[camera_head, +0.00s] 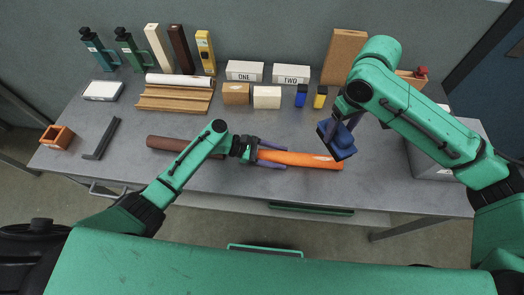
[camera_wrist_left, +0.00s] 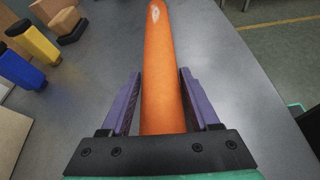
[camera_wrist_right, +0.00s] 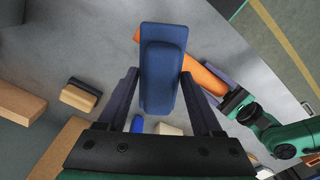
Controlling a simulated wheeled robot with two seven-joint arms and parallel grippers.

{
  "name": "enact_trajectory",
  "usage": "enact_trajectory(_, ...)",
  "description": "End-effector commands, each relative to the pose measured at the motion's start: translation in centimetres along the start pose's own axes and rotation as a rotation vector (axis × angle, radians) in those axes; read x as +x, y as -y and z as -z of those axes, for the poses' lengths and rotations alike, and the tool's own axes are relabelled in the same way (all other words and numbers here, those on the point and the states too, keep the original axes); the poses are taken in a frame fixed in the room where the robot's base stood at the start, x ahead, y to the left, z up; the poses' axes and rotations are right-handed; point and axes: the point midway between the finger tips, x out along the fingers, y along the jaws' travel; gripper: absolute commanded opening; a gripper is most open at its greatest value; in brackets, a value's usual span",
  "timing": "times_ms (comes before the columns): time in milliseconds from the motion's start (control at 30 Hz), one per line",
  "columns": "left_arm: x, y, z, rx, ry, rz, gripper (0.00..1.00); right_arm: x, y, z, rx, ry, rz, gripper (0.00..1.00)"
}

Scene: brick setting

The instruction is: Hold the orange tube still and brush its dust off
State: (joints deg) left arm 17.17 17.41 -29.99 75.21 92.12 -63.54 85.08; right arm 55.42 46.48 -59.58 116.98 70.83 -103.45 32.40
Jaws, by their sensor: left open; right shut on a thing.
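The orange tube (camera_head: 300,158) lies on the grey table, with a pale dusty patch (camera_wrist_left: 155,13) near its far end in the left wrist view. My left gripper (camera_head: 271,154) is open, its purple fingers on either side of the tube with a gap on each side in the left wrist view (camera_wrist_left: 160,95). My right gripper (camera_head: 345,122) is shut on a blue brush (camera_head: 337,140), held above the table near the tube's right end. The brush (camera_wrist_right: 162,70) fills the space between the fingers in the right wrist view. Its bristles are hidden there.
A brown tube (camera_head: 170,144) lies left of the orange one. Blocks labelled ONE (camera_head: 244,71) and TWO (camera_head: 291,74), a wooden tray (camera_head: 175,98), and small blue (camera_head: 301,96) and yellow (camera_head: 320,97) items stand behind. The table's front edge is clear.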

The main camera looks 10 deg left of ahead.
Motion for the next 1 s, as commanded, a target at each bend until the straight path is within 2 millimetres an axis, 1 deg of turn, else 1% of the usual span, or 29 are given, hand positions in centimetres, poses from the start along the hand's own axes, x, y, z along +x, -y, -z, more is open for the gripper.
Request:
enact_trajectory(33,0.52,0.01,-0.04,0.000,0.001,0.001,0.62,-0.03,0.00,0.01,0.000,-0.001,0.000,0.23)
enact_trajectory(100,0.90,0.00,0.00,0.001,-0.001,0.000,0.62,-0.03,0.00,0.01,0.000,-0.001,0.000,0.23)
enact_trajectory(333,1.02,0.00,0.01,0.002,-0.001,0.000,0.62,-0.03,0.00,0.02,0.000,-0.001,0.000,0.23)
enact_trajectory(367,1.02,0.00,0.01,0.002,-0.001,0.000,0.54,-0.03,0.00,0.02,0.000,-0.001,0.000,0.23)
enact_trajectory(400,1.01,0.00,0.01,0.002,-0.001,0.000,0.39,-0.03,0.00,0.02,0.000,-0.001,0.000,0.23)
enact_trajectory(467,1.00,0.00,0.01,0.002,-0.001,0.000,0.16,-0.03,0.00,0.02,0.000,-0.001,0.000,0.23)
enact_trajectory(500,1.00,0.00,0.02,0.002,-0.001,0.000,0.01,-0.03,0.00,0.02,0.000,-0.001,0.000,0.23)
enact_trajectory(1000,0.97,-0.01,0.03,0.002,-0.002,-0.001,0.00,-0.03,0.00,0.02,0.000,-0.001,0.000,0.23)
